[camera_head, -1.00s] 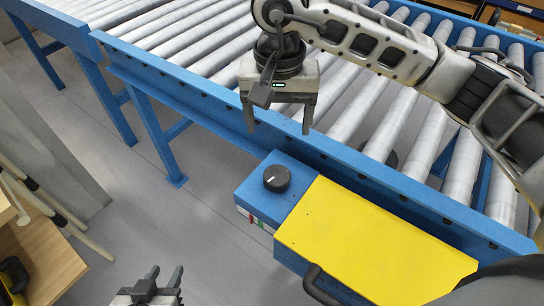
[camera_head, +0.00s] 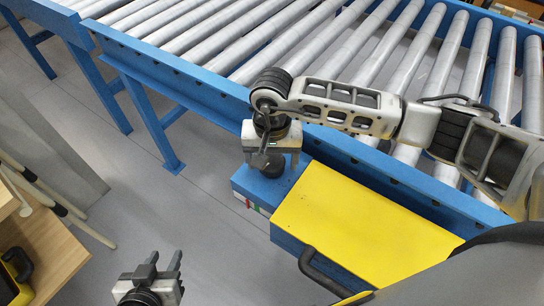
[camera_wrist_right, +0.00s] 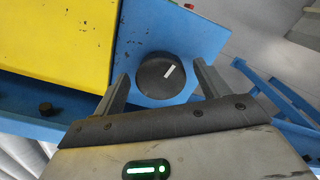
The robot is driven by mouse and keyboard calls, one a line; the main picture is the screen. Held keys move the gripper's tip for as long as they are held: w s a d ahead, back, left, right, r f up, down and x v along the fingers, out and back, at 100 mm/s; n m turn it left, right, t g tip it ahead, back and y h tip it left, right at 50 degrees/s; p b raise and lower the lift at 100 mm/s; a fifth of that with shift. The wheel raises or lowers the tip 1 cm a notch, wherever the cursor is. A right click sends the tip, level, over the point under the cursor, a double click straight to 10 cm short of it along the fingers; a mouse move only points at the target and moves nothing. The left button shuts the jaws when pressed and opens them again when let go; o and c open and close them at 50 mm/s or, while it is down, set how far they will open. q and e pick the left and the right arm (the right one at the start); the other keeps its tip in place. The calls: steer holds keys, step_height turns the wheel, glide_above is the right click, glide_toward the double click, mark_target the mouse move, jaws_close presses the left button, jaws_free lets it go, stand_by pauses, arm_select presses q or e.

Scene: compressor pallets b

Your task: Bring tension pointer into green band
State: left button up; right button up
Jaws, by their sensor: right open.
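A round black knob (camera_head: 270,166) with a white mark sits on top of the blue box (camera_head: 262,188) on the conveyor's side. In the right wrist view the knob (camera_wrist_right: 165,76) lies between the fingers, its white mark tilted up and to the right. My right gripper (camera_head: 271,158) is open, pointing down, with a finger on either side of the knob; I cannot tell if they touch it. A small scale with red and green (camera_head: 250,204) shows on the box's front face; its pointer is too small to make out. My left gripper (camera_head: 164,262) is open and empty, away at the bottom.
A yellow cover (camera_head: 360,215) adjoins the box on the right, with a black handle-like loop (camera_head: 315,270) at its front. The blue conveyor rail (camera_head: 200,88) runs behind. A wooden bench (camera_head: 45,250) stands at left. Floor between is clear.

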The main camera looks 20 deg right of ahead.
steer(key=c, duration=1)
arm_select(q)
steer(key=shift+s, duration=0.1)
steer(key=shift+f, duration=0.2)
